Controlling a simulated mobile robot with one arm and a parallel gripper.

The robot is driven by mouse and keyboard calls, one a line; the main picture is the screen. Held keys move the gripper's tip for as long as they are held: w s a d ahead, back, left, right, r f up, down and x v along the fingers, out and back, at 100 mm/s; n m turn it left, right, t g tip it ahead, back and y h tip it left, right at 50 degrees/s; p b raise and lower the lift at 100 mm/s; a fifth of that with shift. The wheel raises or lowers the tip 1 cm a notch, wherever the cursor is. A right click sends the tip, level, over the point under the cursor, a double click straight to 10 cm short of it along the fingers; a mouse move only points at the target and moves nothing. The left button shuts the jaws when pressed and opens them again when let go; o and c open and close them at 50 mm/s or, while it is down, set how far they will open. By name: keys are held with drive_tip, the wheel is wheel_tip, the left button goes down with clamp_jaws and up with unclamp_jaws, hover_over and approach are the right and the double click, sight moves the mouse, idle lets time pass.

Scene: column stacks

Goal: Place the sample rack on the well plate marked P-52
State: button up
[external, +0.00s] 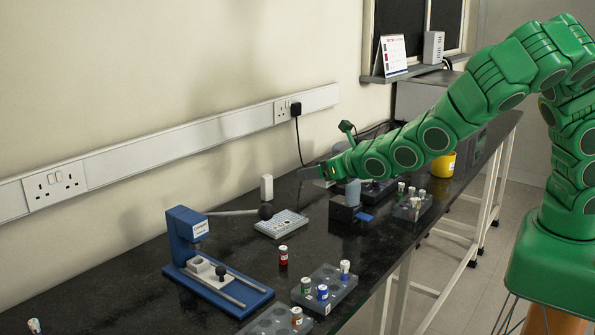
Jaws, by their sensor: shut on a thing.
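My gripper (314,173) is at the left end of the green arm, above the back half of the dark bench. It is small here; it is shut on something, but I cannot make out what. A pale well plate (281,223) with rows of wells lies on the bench, below and left of my gripper. I cannot read any P-52 mark. A grey sample rack (335,293) with several capped vials stands at the front. Another rack (270,328) is cut by the bottom edge. A third (409,213) holds vials right of the gripper. A dark rack (383,191) is partly hidden under the arm.
A blue device (187,252) with rails stands left. A red vial (283,256) stands alone between it and the front rack. A black box (344,211) with a blue tab stands below the wrist.

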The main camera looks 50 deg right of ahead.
drive_tip(key=d, duration=0.3)
hover_over(286, 219)
drive_tip(key=w+d, duration=0.1)
drive_tip(key=w, duration=0.1)
drive_tip(key=shift+s+d+f, duration=0.1)
drive_tip(key=shift+s+f, duration=0.05)
drive_tip(key=shift+f, duration=1.35)
drive_tip(key=shift+s+f, duration=0.1)
drive_tip(key=shift+f, duration=1.4)
drive_tip(key=shift+w+a+f, duration=0.35)
drive_tip(key=shift+w+f, duration=0.35)
drive_tip(key=shift+f, duration=0.15)
drive_tip(key=shift+w+a+f, duration=0.3)
drive_tip(key=shift+w+f, duration=0.4)
drive_tip(key=shift+f, duration=0.1)
drive_tip(key=shift+w+f, duration=0.2)
drive_tip(key=shift+f, duration=1.55)
drive_tip(key=shift+f, duration=0.1)
drive_tip(key=o, duration=1)
drive_tip(key=shift+o, duration=0.2)
